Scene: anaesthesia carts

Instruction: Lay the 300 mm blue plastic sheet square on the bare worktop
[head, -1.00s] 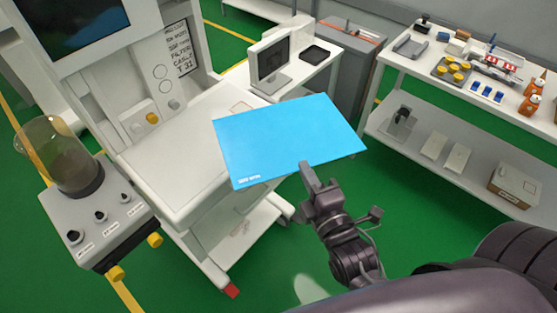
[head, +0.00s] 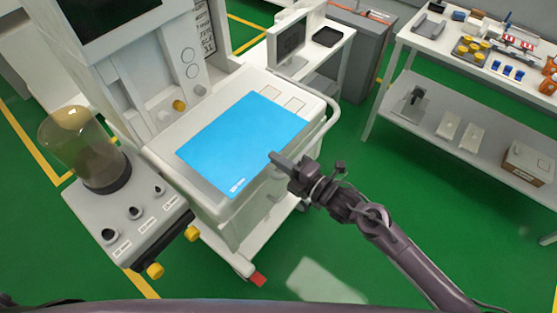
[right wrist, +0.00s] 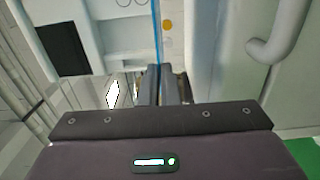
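The blue plastic sheet (head: 245,140) is flat and roughly level over the worktop (head: 212,198) of the anaesthesia cart. It covers most of the worktop in the head view. My right gripper (head: 275,157) is shut on the sheet's near right edge. In the right wrist view the sheet (right wrist: 157,30) shows edge-on as a thin blue line running from the closed fingers (right wrist: 160,84). A pale strip with a yellow knob shows between the sheet and the worktop side, so the sheet seems slightly above the surface. My left gripper is not in view.
The cart's upright panel with a yellow knob (head: 179,105) stands behind the worktop. A glass canister (head: 85,150) on a side unit stands at the left. A rail (head: 333,112) curves round the worktop's right side. A shelf table with supplies (head: 470,62) is at the right.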

